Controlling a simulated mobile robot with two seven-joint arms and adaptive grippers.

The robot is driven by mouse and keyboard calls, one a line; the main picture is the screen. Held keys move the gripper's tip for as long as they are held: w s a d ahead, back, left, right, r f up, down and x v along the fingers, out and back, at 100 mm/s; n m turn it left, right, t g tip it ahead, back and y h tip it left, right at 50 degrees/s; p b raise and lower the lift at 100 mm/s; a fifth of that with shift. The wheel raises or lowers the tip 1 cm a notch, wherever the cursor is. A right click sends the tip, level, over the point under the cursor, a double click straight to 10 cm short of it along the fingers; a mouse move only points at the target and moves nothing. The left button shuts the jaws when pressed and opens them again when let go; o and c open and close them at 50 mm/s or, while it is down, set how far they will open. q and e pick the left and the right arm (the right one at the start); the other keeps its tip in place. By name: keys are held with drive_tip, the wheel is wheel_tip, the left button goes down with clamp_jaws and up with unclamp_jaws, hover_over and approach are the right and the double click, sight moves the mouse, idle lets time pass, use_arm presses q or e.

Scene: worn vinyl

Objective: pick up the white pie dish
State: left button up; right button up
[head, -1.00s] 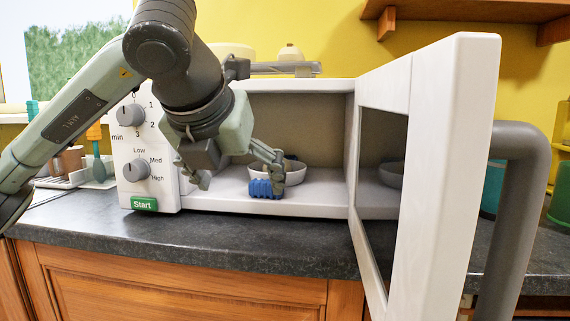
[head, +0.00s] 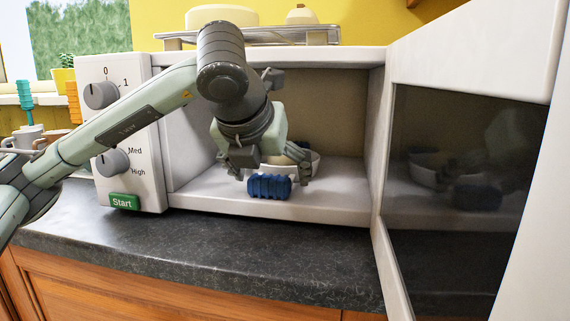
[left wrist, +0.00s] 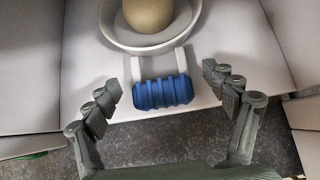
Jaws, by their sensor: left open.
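The white pie dish (left wrist: 192,42) sits on the floor of the open white microwave, with a round tan item (left wrist: 148,14) in it. A blue ribbed grip (left wrist: 163,92) on two white prongs sticks out from its near side, toward the microwave's front edge. In the head view the dish (head: 315,161) is mostly hidden behind my left gripper (head: 270,177). The left gripper is open and empty, its fingers on either side of the blue grip with gaps to it, as the left wrist view shows. My right gripper is not in view.
The microwave door (head: 470,58) stands open on the right, its dark glass reflecting the dish. The microwave's side walls and roof close in around the left gripper. A rack (head: 320,36) with items stands on top. The dark counter (head: 240,255) in front is clear.

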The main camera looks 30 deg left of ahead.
use_arm(q)
drive_tip(key=shift+w+a+f, duration=0.1)
drive_tip(key=shift+w+f, duration=0.3)
drive_tip(key=shift+f, duration=0.05)
drive_tip(key=c, duration=1.6)
drive_tip(key=shift+r, duration=0.1)
drive_tip(key=shift+c, duration=0.7)
drive_tip(key=shift+a, duration=0.1)
